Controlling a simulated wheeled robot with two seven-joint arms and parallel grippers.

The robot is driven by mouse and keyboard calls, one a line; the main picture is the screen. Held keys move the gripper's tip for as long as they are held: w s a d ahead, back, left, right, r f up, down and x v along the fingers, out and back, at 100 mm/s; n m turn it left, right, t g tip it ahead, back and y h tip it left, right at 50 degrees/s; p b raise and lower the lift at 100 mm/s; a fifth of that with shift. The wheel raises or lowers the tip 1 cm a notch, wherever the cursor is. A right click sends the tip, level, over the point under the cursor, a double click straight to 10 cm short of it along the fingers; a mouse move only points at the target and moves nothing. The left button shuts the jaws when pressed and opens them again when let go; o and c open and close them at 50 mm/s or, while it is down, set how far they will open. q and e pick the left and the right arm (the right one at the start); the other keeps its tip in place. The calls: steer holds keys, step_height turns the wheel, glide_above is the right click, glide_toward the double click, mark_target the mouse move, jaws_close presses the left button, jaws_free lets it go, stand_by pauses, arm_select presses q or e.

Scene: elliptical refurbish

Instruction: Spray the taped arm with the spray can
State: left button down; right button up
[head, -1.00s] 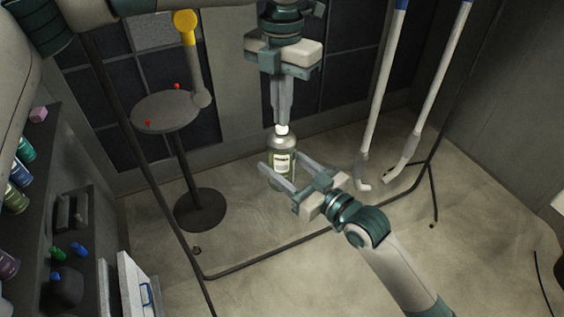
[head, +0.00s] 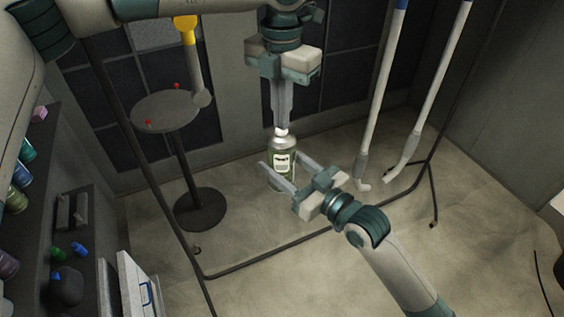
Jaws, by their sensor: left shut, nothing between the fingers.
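The spray can (head: 282,162), green and grey with a pale label and white nozzle, is upright at the centre of the view. My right gripper (head: 289,170) comes from the lower right, with a finger on either side of the can, holding it above the floor. My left gripper (head: 282,125) points straight down from above, fingers shut and empty, with its tips at the nozzle. Two long white arms (head: 379,97) (head: 431,97) with grey lower ends hang at the right; blue shows at their tops. I cannot tell whether this blue is tape.
A round grey stand (head: 165,112) with red knobs is at the left. A yellow-ended arm (head: 197,68) hangs behind it. A dark shelf with several cans (head: 18,200) lines the left edge. A thin dark frame (head: 270,260) runs low across the floor.

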arm_select(q)
steer(key=shift+r, duration=2.45)
arm_select(e)
steer(key=shift+r, duration=0.1)
arm_select(q)
steer(key=shift+r, duration=0.1)
steer(key=shift+r, duration=0.25)
step_height(320, 180, up, 11)
steer(key=shift+r, duration=0.15)
